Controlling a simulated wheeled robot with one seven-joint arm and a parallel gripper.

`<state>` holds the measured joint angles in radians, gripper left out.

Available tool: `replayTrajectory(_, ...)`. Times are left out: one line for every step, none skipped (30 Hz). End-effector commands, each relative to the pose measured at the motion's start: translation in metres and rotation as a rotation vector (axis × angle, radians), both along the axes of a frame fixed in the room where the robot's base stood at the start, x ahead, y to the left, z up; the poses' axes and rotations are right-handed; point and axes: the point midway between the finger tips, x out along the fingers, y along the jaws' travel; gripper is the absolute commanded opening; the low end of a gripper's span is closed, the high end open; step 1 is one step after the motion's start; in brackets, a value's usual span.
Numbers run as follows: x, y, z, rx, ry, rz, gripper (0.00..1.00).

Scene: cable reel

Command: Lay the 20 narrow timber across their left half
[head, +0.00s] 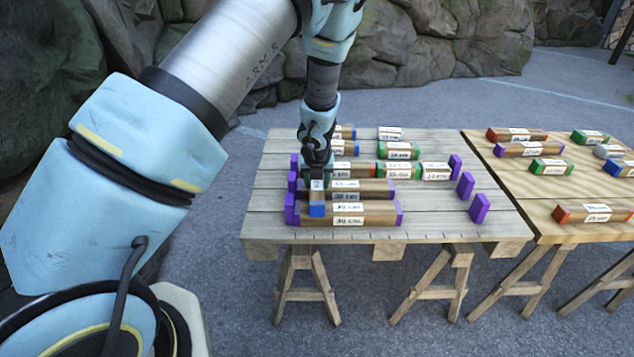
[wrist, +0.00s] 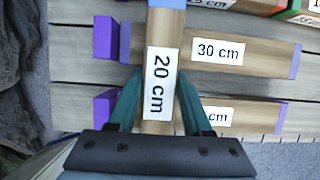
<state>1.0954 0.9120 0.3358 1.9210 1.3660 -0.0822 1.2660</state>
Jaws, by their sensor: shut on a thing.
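My gripper (head: 317,178) is shut on the 20 cm narrow timber (wrist: 158,115), which has blue ends and a "20 cm" label. The timber also shows in the head view (head: 317,198), crosswise over the left part of two 30 cm timbers with purple ends. The front 30 cm timber (head: 375,213) and the one behind it (head: 372,189) lie parallel on the grey table. In the wrist view the two timbers (wrist: 260,62) and (wrist: 255,115) pass under the held timber. I cannot tell whether it touches them.
Purple blocks stand at the left (head: 290,209) and right (head: 479,208) of the grey table (head: 430,222). Several shorter timbers, including a green-ended one (head: 399,151), lie farther back. The brown table (head: 510,195) at right holds more timbers.

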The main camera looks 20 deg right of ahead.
Motion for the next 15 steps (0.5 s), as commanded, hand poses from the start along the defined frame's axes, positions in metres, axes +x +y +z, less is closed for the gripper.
replayTrajectory(0.0001, -0.0001, -0.0014, 0.0, 0.0, 0.0, 0.0)
replayTrajectory(0.0001, -0.0001, -0.0019, 0.0, 0.0, 0.0, 0.0)
replayTrajectory(0.0001, -0.0001, -0.0024, 0.0, 0.0, 0.0, 0.0)
replayTrajectory(0.0002, -0.0001, -0.0028, 0.0, 0.0, 0.0, 0.0)
replayTrajectory(0.0002, -0.0001, -0.0033, 0.0, 0.0, 0.0, 0.0)
replayTrajectory(0.0002, -0.0001, -0.0038, 0.0, 0.0, 0.0, 0.0)
replayTrajectory(0.0001, -0.0001, -0.0043, 0.0, 0.0, 0.0, 0.0)
replayTrajectory(0.0001, 0.0, -0.0047, 0.0, 0.0, 0.0, 0.0)
replayTrajectory(0.0001, -0.0001, -0.0053, 0.0, 0.0, 0.0, 0.0)
replayTrajectory(0.0002, -0.0001, -0.0057, 0.0, 0.0, 0.0, 0.0)
replayTrajectory(0.0001, -0.0001, -0.0061, 0.0, 0.0, 0.0, 0.0)
replayTrajectory(0.0001, -0.0002, -0.0053, 0.0, 0.0, 0.0, 0.53)
replayTrajectory(0.0002, -0.0001, -0.0052, 0.0, 0.0, 0.0, 0.56)
replayTrajectory(0.0002, -0.0001, -0.0052, 0.0, 0.0, 0.0, 0.6)
replayTrajectory(0.0001, -0.0001, -0.0053, 0.0, 0.0, 0.0, 0.64)
